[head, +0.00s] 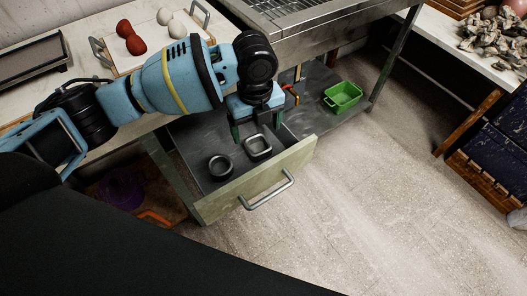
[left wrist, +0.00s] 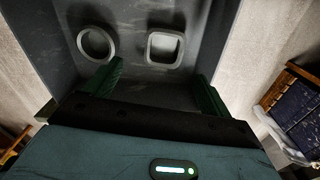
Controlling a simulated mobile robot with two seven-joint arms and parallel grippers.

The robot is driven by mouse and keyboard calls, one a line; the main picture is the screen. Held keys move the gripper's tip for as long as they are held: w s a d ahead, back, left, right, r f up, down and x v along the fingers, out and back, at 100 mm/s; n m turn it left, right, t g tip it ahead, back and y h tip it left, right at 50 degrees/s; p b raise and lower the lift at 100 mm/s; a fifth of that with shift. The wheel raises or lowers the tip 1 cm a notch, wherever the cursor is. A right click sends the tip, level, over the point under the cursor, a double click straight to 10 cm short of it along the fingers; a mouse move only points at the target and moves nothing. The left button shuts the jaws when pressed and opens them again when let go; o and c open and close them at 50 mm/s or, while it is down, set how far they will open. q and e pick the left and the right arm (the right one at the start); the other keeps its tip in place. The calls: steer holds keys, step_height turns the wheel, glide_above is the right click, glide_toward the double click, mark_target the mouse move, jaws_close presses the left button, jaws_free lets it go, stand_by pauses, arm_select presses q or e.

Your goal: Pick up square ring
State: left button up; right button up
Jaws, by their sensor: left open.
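The square ring (head: 261,156) is a dark grey hollow square with rounded corners. It lies flat in the open drawer (head: 235,200), on the drawer's dark floor. It also shows in the left wrist view (left wrist: 163,63), light-rimmed, at the upper middle. A round ring (head: 220,178) lies beside it to the left, apart from it; the left wrist view shows it too (left wrist: 81,44). My left gripper (head: 256,127) points down over the drawer with its green fingers apart and empty. In the left wrist view the fingers (left wrist: 157,75) stand to either side, with the square ring ahead between their lines.
The drawer's front panel and metal handle (head: 268,190) stick out over the floor. A green basket (head: 343,97) sits on the lower shelf at right. A tray (head: 150,52) with red and white egg-shaped things lies on the counter. Open floor lies right of the drawer.

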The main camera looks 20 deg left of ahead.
mark_target(258, 150)
arm_select(q)
steer(key=shift+w+f+n+b, duration=0.15)
steer(key=shift+f+n+b, duration=0.3)
steer(key=shift+f, duration=0.6)
steer(key=shift+w+a+f+b, duration=0.15)
steer(key=shift+f+b, duration=0.1)
steer(key=shift+f, duration=0.85)
steer(key=shift+w+d+f+b, duration=0.1)
steer(key=shift+w+f+b, duration=0.1)
steer(key=shift+f, duration=1.45)
arm_select(e)
steer(key=shift+w+d+f, duration=0.25)
steer(key=shift+d+f, duration=0.05)
steer(key=shift+f, duration=0.15)
steer(key=shift+w+d+f, duration=0.2)
steer(key=shift+d+f, duration=0.05)
steer(key=shift+f, duration=0.15)
arm_select(q)
steer(key=shift+c, duration=0.4)
